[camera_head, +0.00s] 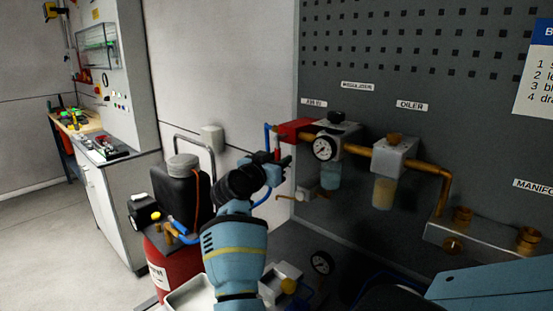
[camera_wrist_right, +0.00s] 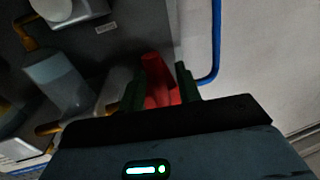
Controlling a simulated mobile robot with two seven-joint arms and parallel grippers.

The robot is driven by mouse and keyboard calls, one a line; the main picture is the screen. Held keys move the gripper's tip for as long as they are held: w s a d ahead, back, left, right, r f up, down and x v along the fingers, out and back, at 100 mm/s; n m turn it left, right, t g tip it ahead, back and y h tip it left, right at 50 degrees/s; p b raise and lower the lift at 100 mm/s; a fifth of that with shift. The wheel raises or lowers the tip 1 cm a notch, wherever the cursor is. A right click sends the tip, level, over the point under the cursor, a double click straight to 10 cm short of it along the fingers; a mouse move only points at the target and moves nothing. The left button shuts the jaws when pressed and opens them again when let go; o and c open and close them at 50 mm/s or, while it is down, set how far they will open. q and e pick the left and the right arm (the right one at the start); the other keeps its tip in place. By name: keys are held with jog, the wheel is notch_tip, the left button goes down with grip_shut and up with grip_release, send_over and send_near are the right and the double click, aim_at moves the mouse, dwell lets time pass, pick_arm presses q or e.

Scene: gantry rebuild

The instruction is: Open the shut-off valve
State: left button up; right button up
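The shut-off valve is a red block (camera_head: 297,129) at the left end of the brass pipe line on the dark board, under a small label. My right gripper (camera_head: 279,160) is at this lever. In the right wrist view the red lever (camera_wrist_right: 158,82) stands between the two dark green fingers (camera_wrist_right: 160,88), which sit close against both its sides. The lever's lower end is hidden by the gripper. My left gripper is not in view.
Right of the valve are a regulator with a round gauge (camera_head: 324,148), an oiler (camera_head: 393,155) and a manifold block (camera_head: 470,243). A blue hose (camera_wrist_right: 216,45) runs close beside the fingers. A red tank (camera_head: 170,268) with a black unit stands below left.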

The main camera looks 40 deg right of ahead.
jog(key=shift+s, duration=0.1)
jog(key=shift+c, duration=0.6)
grip_shut()
jog(key=shift+w+a+r+m+h, duration=0.15)
jog(key=shift+w+m, duration=0.4)
jog(key=shift+m, duration=0.65)
jog(key=shift+w+r+m+h, duration=0.3)
jog(key=shift+w+m, duration=0.3)
jog(key=shift+m, duration=0.6)
jog(key=shift+w+a+r+m+h, duration=0.15)
jog(key=shift+w+m, duration=0.4)
jog(key=shift+m, duration=0.65)
jog(key=shift+d+r, duration=0.1)
